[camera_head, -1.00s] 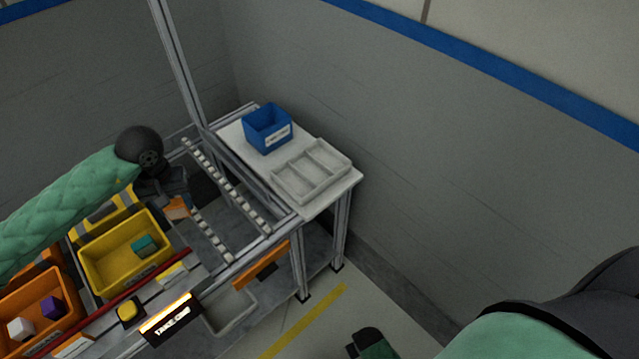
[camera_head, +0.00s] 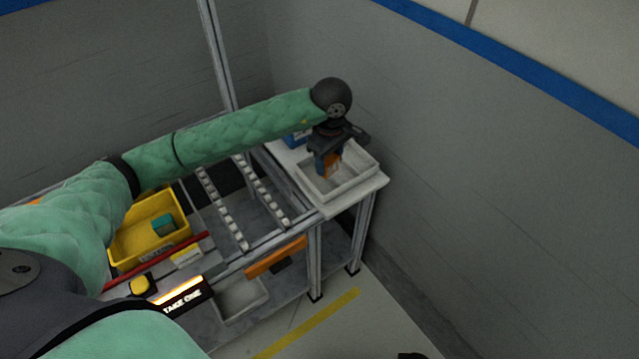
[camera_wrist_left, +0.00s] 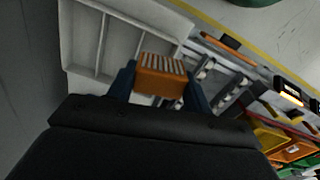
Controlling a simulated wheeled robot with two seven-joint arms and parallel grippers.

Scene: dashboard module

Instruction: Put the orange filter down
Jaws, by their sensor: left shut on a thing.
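The orange filter (camera_head: 331,164) is held in my left gripper (camera_head: 325,168), over the white divided tray (camera_head: 366,158) on the white side table. In the left wrist view the orange filter (camera_wrist_left: 160,79), with pale pleats along its upper side, sits between the two dark blue fingers of my left gripper (camera_wrist_left: 161,84). The tray (camera_wrist_left: 131,14) with its dividers lies beyond and to the left of it there. I cannot tell whether the filter touches the tray. My right gripper is not in view.
The blue bin (camera_head: 297,139) stands behind my left wrist, mostly hidden. A roller rack (camera_head: 240,205) and a yellow bin (camera_head: 133,245) with a teal block (camera_head: 163,224) lie to the left. A grey wall rises close behind the table.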

